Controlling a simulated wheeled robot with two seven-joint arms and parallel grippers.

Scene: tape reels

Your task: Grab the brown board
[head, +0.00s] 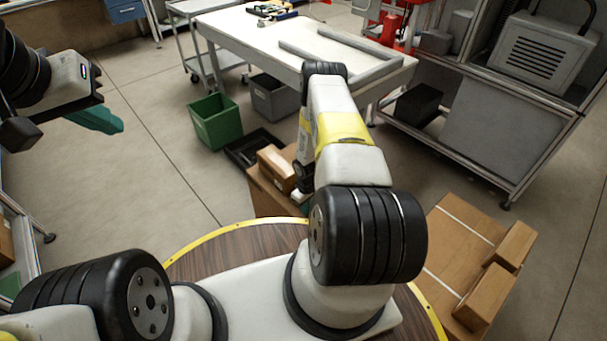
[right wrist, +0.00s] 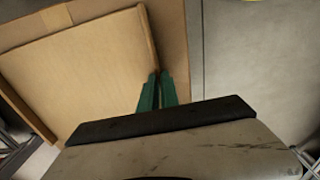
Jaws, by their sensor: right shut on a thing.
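The brown board (right wrist: 75,75) fills the left of the right wrist view, with a raised lip along its right edge. The green fingers of my right gripper (right wrist: 156,80) are shut on that lip near its lower end. In the head view, a brown surface (head: 268,198) shows beside my right arm, partly hidden; I cannot tell if it is the same board. The right fingertips are mostly hidden behind the arm there. My left gripper (head: 97,120), with teal fingers, hangs at the far left, away from the board; its opening is not clear.
A brown box (head: 277,168) and a black tray (head: 250,148) lie near my right arm. A green bin (head: 214,121) and a grey bin (head: 270,97) stand beyond, by a white table (head: 255,38).

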